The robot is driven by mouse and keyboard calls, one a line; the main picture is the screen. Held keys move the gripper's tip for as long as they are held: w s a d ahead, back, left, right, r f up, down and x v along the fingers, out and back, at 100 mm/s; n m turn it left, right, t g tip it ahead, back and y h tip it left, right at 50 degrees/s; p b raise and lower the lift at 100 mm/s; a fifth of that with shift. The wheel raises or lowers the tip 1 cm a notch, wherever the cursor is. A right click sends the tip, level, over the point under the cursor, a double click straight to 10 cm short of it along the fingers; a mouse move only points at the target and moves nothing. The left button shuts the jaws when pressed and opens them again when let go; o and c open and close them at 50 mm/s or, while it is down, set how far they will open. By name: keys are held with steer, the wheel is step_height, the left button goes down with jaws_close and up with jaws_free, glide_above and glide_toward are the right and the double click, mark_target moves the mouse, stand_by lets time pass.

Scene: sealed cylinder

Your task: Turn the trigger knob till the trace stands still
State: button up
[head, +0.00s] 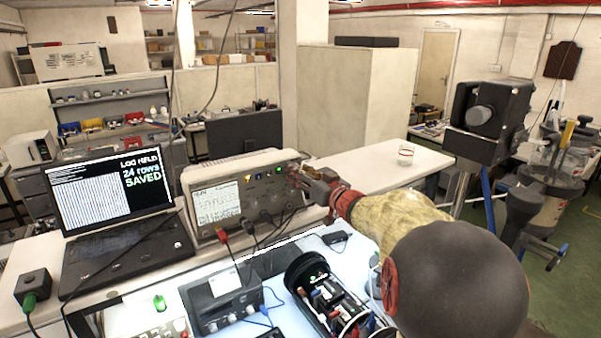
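The oscilloscope (262,213) stands on the white bench, its lit screen (216,203) on the left of its face and its knobs on the right. The trace on the screen is too small to read. My gripper (303,180) is at the right end of the scope's front panel, its red-and-dark fingers pointing left at the panel. The trigger knob cannot be made out; the fingers cover that part of the panel. I cannot tell whether the fingers touch a knob or are closed on one.
A laptop (120,250) reading "LOG HELD 24 rows SAVED" stands left of the scope. In front are a dark bench instrument (215,310), an opened cylinder (325,290) with electronics, and several cables.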

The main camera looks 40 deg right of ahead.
steer(key=shift+c, duration=0.3)
jaws_close()
stand_by(0.3)
